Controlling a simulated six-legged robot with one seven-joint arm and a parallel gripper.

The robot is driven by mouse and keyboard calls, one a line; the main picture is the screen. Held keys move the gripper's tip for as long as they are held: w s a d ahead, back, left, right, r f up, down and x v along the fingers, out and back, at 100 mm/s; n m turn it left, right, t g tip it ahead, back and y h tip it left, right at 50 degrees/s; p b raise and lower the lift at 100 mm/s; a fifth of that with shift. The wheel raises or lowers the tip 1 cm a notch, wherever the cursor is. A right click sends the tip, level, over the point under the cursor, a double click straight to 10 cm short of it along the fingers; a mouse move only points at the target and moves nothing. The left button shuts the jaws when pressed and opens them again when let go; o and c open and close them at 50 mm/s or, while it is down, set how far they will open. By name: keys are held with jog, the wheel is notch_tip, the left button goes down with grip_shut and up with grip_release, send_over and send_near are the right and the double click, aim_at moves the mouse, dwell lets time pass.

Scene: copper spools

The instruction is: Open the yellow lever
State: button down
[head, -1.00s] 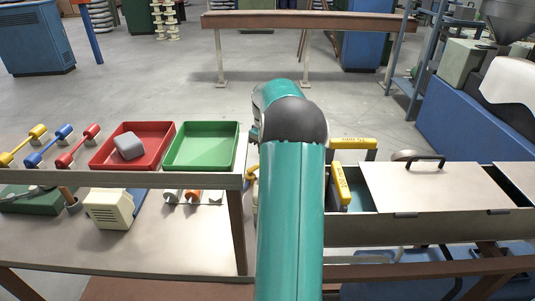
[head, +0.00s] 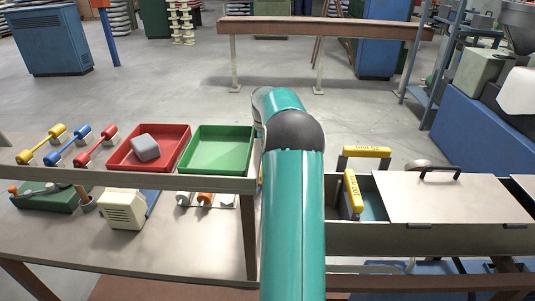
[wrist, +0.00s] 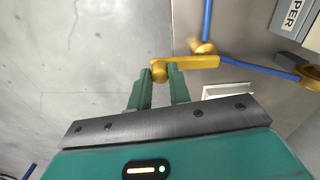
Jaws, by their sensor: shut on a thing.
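The yellow lever (wrist: 195,63) is in the wrist view, a flat yellow arm against a grey-brown panel. Its rounded left end (wrist: 159,72) sits between the fingertips of my gripper (wrist: 158,79). My gripper is shut on that end. The lever extends to the right of the fingers, roughly level in the picture. Its lower part is partly hidden by the fingers. In the head view, my teal arm hides my gripper and the lever.
Blue rods (wrist: 250,63) run beside the lever, near a grey box marked "PER" (wrist: 294,20). A bench carries a red tray (head: 178,158), a green tray (head: 205,168) and coloured handles. A metal box with a lid (head: 450,200) stands at right.

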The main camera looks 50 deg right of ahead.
jog(key=shift+w+a+n, duration=0.15)
jog(key=shift+w+n, duration=0.1)
jog(key=shift+n, duration=0.05)
jog(key=c, duration=1.3)
grip_release()
notch_tip(320, 180, up, 14)
jog(key=shift+s, duration=0.1)
